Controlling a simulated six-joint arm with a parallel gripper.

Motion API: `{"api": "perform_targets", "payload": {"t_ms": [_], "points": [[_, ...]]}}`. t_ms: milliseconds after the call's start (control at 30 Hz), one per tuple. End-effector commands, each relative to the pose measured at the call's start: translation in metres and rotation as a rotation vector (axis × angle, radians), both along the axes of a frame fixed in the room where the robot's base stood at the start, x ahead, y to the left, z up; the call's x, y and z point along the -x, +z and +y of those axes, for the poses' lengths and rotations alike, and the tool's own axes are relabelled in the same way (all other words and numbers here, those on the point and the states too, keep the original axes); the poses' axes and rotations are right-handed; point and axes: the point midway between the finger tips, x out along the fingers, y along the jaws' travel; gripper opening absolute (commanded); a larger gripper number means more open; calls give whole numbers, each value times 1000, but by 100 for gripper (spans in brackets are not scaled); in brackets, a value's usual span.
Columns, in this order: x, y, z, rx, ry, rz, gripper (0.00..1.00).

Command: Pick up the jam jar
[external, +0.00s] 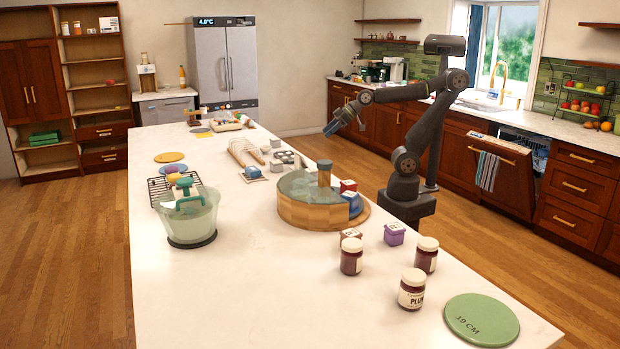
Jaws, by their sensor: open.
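Three jars with dark red contents and pale lids stand upright at the near right of the white island. One is the left jar (351,262), one the right jar (426,261), and the front jar (411,297) has a white label that seems to read "PLUM". I cannot tell from the labels of the other two what they hold. My gripper (330,130) is open and empty, raised beyond the round wooden tub and well away from the jars. Its fingertips are small in this view.
A round wooden tub (308,213) with small boxes beside it stands between my gripper and the jars. The island's near left is clear.

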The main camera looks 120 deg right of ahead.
Motion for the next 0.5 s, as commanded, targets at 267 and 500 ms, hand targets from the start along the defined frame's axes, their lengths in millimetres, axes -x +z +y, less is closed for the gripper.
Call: {"api": "perform_targets", "payload": {"t_ms": [267, 500], "points": [[-96, 71, -45, 70, 0, -184, 85], [-163, 71, 18, 58, 145, -202, 85]]}}
